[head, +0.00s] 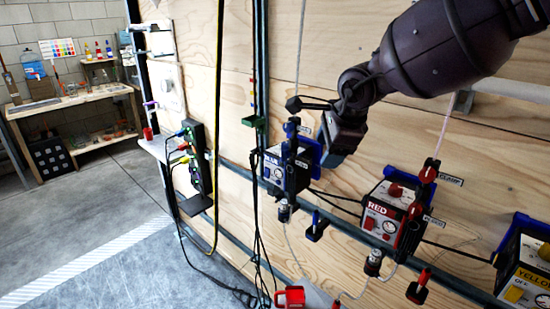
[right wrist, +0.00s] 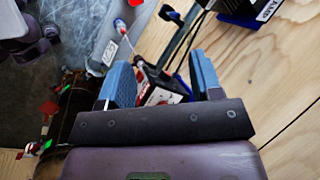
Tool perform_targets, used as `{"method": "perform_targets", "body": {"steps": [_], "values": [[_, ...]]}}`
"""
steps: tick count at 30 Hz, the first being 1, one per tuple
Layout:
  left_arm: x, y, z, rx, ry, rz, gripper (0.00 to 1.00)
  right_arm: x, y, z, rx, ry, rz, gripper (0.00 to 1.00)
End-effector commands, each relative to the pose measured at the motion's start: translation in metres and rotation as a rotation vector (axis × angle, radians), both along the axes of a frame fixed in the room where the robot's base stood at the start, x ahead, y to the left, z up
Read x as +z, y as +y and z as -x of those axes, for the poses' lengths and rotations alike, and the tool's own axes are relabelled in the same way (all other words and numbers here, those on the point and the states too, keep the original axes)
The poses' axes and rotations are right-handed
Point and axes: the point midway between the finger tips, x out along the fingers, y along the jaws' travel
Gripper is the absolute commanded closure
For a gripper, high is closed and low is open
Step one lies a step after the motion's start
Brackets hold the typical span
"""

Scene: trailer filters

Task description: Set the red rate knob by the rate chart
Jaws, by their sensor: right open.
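The red pump box (head: 385,218) hangs on the plywood wall, right of centre in the head view. Its red rate knob (head: 396,190) sits on its upper face, with a round dial below. My right gripper (head: 330,158) is up and left of it, in front of the blue pump box (head: 284,172), which it partly overlaps. In the right wrist view the gripper (right wrist: 163,78) is open, with a small red-marked box (right wrist: 160,92) showing beyond the gap; I cannot tell if they touch. The knob's setting is too small to read. I cannot make out a rate chart. My left gripper is not in view.
A yellow pump box (head: 526,275) is at the right edge. A red clamp (head: 429,172) stands beside the red box. Cables and tubes hang along the wall. A power strip (head: 196,160) is to the left. The floor at left is open, with a workbench (head: 70,100) behind.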

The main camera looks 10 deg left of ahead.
Motion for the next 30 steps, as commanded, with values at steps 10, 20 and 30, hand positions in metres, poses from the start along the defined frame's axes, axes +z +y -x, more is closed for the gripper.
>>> {"method": "perform_targets", "body": {"steps": [10,20,30], "values": [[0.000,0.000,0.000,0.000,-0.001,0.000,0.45,-0.001,0.050,0.022,-0.047,0.069,-0.178,0.41],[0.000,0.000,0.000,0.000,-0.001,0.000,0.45,-0.005,0.089,0.043,-0.091,0.155,-0.324,0.41],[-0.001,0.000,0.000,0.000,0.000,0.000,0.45,-0.005,0.102,0.050,-0.109,0.185,-0.373,0.41]]}}
